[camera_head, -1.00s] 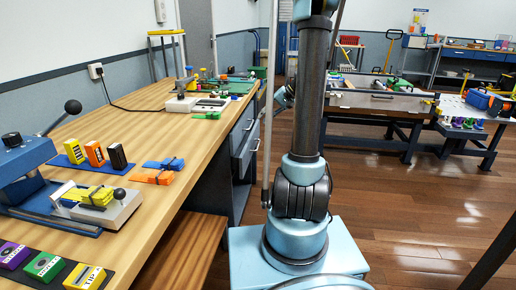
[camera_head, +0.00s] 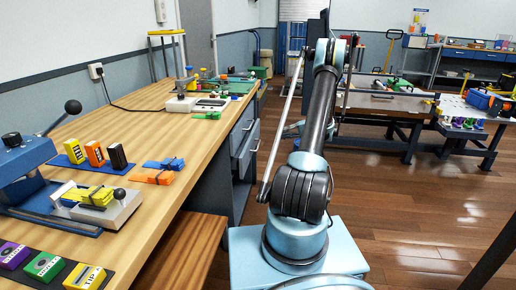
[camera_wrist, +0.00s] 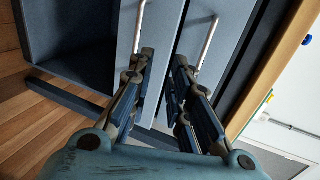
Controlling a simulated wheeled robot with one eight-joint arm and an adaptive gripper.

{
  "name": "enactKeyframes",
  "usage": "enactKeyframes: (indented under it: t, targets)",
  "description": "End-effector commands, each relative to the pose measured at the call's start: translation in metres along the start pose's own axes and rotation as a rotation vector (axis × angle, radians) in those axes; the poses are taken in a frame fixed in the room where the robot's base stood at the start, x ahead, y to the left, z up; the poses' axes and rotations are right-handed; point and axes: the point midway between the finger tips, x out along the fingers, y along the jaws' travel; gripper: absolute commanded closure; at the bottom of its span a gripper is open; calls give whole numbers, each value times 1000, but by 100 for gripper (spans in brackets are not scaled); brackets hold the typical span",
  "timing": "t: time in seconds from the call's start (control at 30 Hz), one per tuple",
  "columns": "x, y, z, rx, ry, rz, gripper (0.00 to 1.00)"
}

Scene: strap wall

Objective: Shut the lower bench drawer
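The lower bench drawer (camera_head: 245,153) is in the bench's right side in the head view, its front standing out a little past the upper drawer (camera_head: 243,125). In the wrist view, which is turned sideways, the lower drawer front (camera_wrist: 127,45) with its bar handle (camera_wrist: 138,24) is left of the upper drawer's handle (camera_wrist: 207,45). My gripper (camera_wrist: 164,60) is open and empty, its two fingers apart and pointing at the drawer fronts. Its left finger overlaps the lower drawer front in view; I cannot tell if it touches. The gripper is not clear in the head view.
A dark open bay (camera_wrist: 72,42) lies beside the lower drawer. The wooden benchtop (camera_head: 150,125) holds a press, boxes and tools. A low wooden bench (camera_head: 192,250) stands in front. Another worktable (camera_head: 380,103) stands behind my arm; wooden floor (camera_head: 410,220) is clear at right.

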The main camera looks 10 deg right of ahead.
Motion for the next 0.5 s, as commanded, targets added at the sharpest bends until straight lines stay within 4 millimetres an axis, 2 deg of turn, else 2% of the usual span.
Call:
enactKeyframes:
  t: [0.03,0.2,0.33,0.5]
  targets:
    - [-2,15,-5,-1,4,-20,82]
    - [-7,47,-11,-9,12,-78,82]
    - [-9,59,-13,-13,13,-102,82]
    - [-4,64,-13,-15,13,-113,82]
